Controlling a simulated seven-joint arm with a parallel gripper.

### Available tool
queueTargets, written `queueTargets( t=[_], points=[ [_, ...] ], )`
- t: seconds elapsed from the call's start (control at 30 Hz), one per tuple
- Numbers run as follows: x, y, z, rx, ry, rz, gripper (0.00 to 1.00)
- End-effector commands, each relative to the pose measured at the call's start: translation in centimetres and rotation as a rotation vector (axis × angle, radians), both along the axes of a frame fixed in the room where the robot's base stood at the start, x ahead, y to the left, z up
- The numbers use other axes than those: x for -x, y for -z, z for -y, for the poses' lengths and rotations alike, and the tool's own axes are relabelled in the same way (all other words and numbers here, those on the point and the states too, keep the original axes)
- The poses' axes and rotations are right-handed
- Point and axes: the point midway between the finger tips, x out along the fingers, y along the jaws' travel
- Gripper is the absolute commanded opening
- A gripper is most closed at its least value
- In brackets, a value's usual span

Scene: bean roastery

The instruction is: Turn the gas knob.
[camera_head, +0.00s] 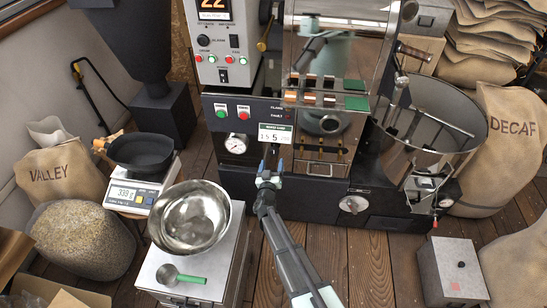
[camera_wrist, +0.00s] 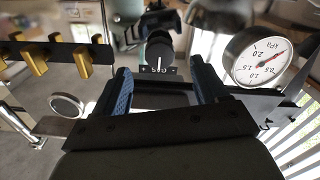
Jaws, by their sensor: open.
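The gas knob (camera_wrist: 159,46) is round and black, with a small white mark, and shows in the wrist view. A dark label (camera_wrist: 158,70) reading GAS upside down is beside it. My gripper (camera_wrist: 161,72) has its two blue fingers apart, one on each side of the line to the knob, with nothing between them. The knob appears just beyond the fingertips. In the head view my gripper (camera_head: 269,171) is close to the front of the roaster (camera_head: 270,110), below its small display sign; the knob cannot be made out there.
A pressure gauge (camera_wrist: 258,58) is close to the right finger in the wrist view. Several brass valves (camera_wrist: 35,55) stick out at left. In the head view a steel bowl (camera_head: 190,217) is on a cabinet left of my arm.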

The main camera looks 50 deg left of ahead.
Motion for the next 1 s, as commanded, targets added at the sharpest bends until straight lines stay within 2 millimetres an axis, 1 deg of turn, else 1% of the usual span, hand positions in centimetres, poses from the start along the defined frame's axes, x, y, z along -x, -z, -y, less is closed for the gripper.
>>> queueTargets(
  t=[0.03, 0.1, 0.3, 0.5, 0.77, 1.0],
  points=[
    [-0.8, 0.1, -0.9, 0.0, 0.002, 0.0, 0.73],
    [-1.5, 0.1, -1.6, 0.0, 0.002, 0.0, 0.73],
    [-2.9, 0.1, -3.0, -0.001, 0.0, -0.001, 0.73],
    [-3.5, 0.0, -3.5, 0.001, 0.0, -0.001, 0.73],
    [-3.5, 0.0, -3.5, 0.001, 0.0, -0.001, 0.73],
    [-3.5, 0.0, -3.5, 0.001, 0.0, -0.001, 0.51]
  ],
)
